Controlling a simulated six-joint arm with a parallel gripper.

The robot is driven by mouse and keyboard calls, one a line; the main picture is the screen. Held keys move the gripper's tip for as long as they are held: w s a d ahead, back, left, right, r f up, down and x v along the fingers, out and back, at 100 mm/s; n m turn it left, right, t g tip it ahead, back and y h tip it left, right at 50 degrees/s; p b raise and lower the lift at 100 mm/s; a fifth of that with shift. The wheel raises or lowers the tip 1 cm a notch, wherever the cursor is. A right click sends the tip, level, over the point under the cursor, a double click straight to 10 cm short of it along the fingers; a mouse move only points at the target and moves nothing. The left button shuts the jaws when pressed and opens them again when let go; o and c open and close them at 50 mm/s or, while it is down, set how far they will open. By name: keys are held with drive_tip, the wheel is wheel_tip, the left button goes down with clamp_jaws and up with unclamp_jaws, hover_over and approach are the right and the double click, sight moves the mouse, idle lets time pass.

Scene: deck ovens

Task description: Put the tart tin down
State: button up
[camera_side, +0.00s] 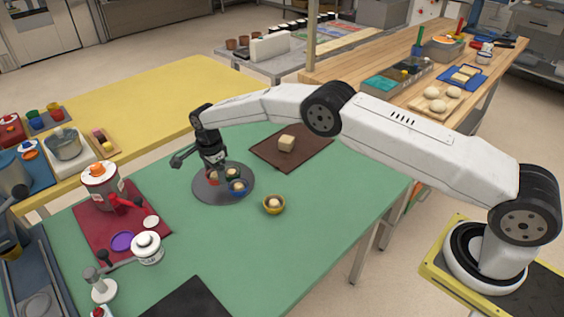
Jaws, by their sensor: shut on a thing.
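My gripper (214,169) points down over a round dark grey plate (206,196) on the green table. It is shut on a red tart tin (213,180), which is small and partly hidden by the fingers. Whether this tin touches the plate cannot be told. A dark green tin (233,174) and a blue tin (239,188) with pale filling are on the plate, close to the right of the gripper. A yellow tin (274,205) with pale filling stands on the table, to the right of the plate.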

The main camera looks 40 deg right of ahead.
sight(215, 178)
drive_tip(key=shift+f, duration=0.15)
drive_tip(key=shift+w+f, duration=0.25)
drive_tip(key=shift+f, duration=1.45)
drive_tip(key=shift+f, duration=0.15)
drive_tip(key=o, duration=1.1)
wheel_tip(215, 178, up, 12)
drive_tip(key=shift+r, duration=0.15)
